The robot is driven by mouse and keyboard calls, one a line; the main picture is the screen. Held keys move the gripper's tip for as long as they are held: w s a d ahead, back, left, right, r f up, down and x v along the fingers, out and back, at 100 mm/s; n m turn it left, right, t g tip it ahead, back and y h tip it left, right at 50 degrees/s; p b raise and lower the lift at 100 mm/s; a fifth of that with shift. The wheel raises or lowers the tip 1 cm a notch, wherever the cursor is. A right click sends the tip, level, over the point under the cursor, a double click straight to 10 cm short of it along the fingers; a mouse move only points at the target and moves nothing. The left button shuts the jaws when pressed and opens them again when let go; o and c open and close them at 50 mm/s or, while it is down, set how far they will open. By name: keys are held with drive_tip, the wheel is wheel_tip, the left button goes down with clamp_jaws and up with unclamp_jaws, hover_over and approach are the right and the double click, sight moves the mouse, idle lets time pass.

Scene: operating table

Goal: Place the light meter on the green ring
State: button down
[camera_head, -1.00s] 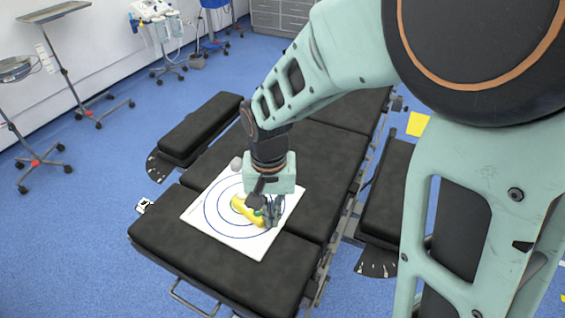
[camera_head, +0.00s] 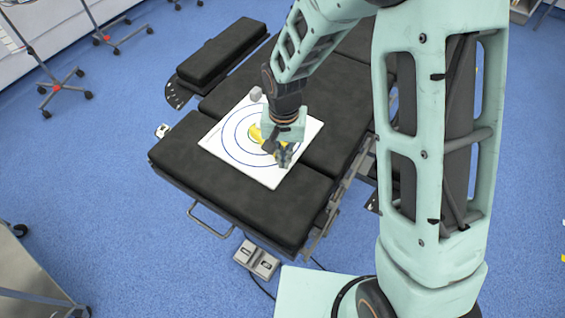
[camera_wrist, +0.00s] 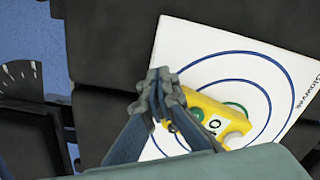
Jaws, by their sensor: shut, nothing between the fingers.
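The light meter, a yellow device (camera_head: 255,133) with a green button and a white label, lies on the white target board (camera_head: 215,140). It also shows in the wrist view (camera_wrist: 228,118). Dark blue rings surround it. A green arc (camera_wrist: 236,106) shows at the meter's edge in the wrist view; I cannot tell if it is the green ring or part of the meter. My gripper (camera_wrist: 160,92) is shut and empty beside the meter's left end in the wrist view. In the head view my gripper (camera_head: 284,158) hides part of the meter and board.
The board lies on the black padded operating table (camera_head: 225,185). A small grey ball-like object (camera_head: 256,94) is at the board's far edge. A side pad (camera_head: 225,50) is at the far left. A foot pedal (camera_head: 257,260) is on the blue floor.

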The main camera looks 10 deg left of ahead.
drive_tip(key=shift+w, duration=0.25)
drive_tip(key=shift+w, duration=1.1)
drive_tip(key=shift+s, duration=0.2)
